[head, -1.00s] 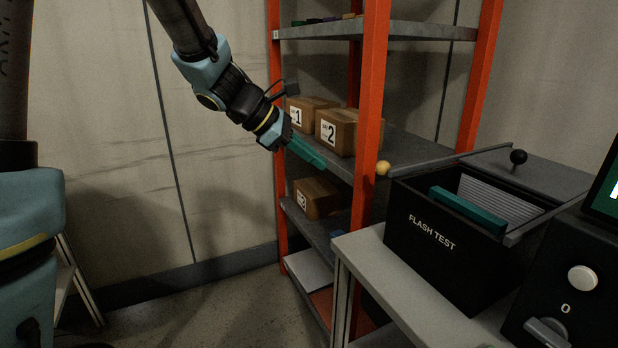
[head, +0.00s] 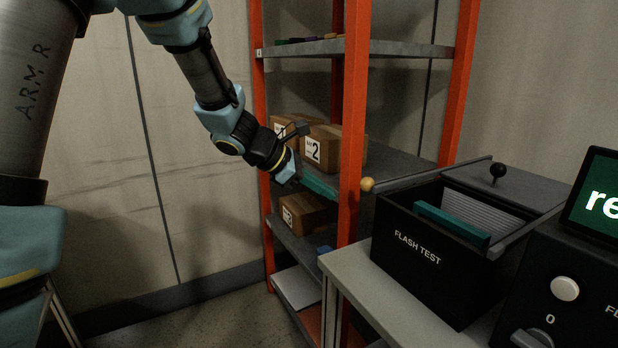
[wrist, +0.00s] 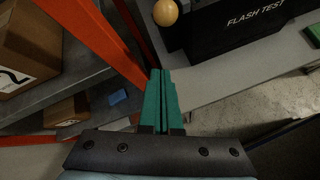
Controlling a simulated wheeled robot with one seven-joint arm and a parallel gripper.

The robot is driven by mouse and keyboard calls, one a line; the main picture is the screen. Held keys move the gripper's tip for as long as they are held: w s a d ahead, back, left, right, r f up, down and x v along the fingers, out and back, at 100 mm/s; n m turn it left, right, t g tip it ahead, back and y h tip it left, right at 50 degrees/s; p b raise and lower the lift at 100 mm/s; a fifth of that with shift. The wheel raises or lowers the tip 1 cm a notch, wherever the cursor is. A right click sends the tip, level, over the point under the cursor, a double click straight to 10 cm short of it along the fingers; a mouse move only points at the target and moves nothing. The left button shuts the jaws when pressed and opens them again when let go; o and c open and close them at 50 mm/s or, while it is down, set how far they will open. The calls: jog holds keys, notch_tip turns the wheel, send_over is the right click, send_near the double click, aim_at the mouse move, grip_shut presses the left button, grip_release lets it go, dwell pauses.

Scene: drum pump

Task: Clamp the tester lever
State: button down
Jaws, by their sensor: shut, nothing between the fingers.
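The black flash tester (head: 415,250) stands on a grey bench, with a teal board in its open top. A bar (head: 430,174) runs along its far side and ends at the left in a tan ball knob (head: 367,184). I take this bar for the lever. The knob also shows at the top of the wrist view (wrist: 165,12), beyond my fingertips and apart from them. My gripper (head: 334,196) has long teal fingers, shut together and empty. It is left of the knob, by the orange shelf post. In the wrist view the closed fingers (wrist: 161,72) point up toward the knob.
The orange shelf post (head: 352,120) stands close to my fingers. Cardboard boxes (head: 325,148) sit on the shelves behind. A black ball knob (head: 498,170) rises behind the tester. A control box (head: 580,280) with a screen stands at right.

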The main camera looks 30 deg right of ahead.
jog(key=shift+s+d+r+p, duration=0.1)
jog(key=shift+s+d+p, duration=0.25)
jog(key=shift+d, duration=0.4)
jog(key=shift+s+d+r+p, duration=0.15)
jog(key=shift+s+d+p, duration=0.25)
jog(key=shift+d, duration=0.4)
jog(key=shift+s+d+r+p, duration=0.1)
jog(key=shift+s+d+p, duration=0.1)
jog(key=shift+s+d, duration=0.4)
jog(key=shift+w+d, duration=0.15)
jog(key=shift+d+r+y+p, duration=0.25)
jog(key=shift+r+p, duration=0.2)
jog(key=shift+p, duration=0.5)
